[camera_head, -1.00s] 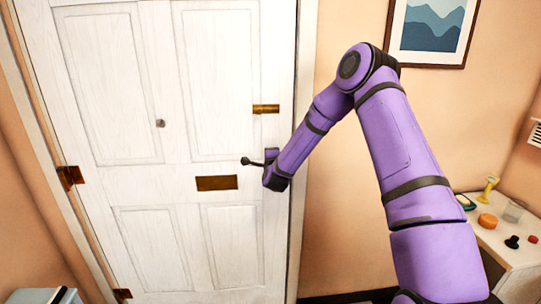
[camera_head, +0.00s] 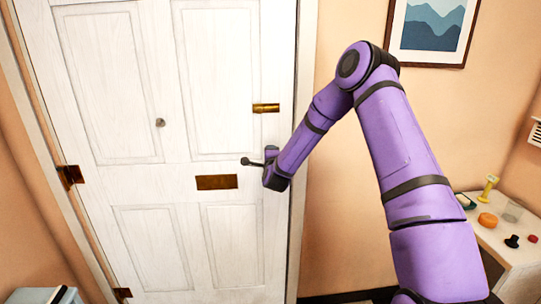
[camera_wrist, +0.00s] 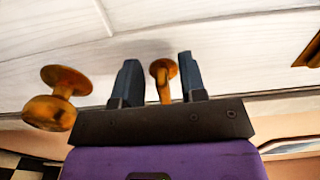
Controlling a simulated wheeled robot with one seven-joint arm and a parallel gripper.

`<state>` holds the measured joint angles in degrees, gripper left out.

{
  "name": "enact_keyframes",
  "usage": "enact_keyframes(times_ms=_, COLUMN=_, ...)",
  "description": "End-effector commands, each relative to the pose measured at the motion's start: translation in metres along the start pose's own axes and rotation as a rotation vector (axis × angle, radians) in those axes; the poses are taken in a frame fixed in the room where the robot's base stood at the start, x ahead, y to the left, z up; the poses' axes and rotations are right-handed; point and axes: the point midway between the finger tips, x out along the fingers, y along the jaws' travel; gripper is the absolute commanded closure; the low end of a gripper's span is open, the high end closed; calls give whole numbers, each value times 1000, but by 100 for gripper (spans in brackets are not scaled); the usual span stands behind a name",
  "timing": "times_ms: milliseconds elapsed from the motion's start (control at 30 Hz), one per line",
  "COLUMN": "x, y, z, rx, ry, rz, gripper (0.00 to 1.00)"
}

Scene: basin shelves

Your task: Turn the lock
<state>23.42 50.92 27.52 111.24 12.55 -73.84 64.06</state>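The white door (camera_head: 150,70) fills the left half of the head view. In the wrist view, a small brass lock knob (camera_wrist: 163,70) stands on the door between the two dark blue fingers of my gripper (camera_wrist: 161,82). The fingers are apart, with a gap on each side of the knob, so the gripper looks open around it. Whether the knob reaches fully in between the fingertips is hard to tell. In the head view my gripper's fingers and the lock cannot be made out clearly at the arm's end by the door's right edge.
A larger brass knob (camera_wrist: 60,95) sits close left of my gripper in the wrist view. A table (camera_head: 517,250) with small objects stands at right.

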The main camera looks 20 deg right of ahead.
Motion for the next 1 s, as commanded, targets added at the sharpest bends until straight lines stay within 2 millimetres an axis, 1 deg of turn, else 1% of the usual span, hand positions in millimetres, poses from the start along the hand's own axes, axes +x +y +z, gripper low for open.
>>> enact_keyframes(times_ms=167, x=-23, y=0, z=0, rx=0, ry=-2, rz=1, gripper=62)
enact_keyframes(times_ms=400, x=-69, y=0, z=1, rx=-1, ry=-2, rz=2, gripper=62)
enact_keyframes(times_ms=500, x=-84, y=0, z=1, rx=-1, ry=-2, rz=2, gripper=62)
enact_keyframes(times_ms=600, x=-96, y=1, z=0, rx=0, ry=-2, rz=3, gripper=62)
enact_keyframes(times_ms=767, x=-104, y=0, z=0, rx=0, ry=0, rz=1, gripper=62)
enact_keyframes(times_ms=1000, x=-105, y=0, z=0, rx=0, ry=0, rz=1, gripper=62)
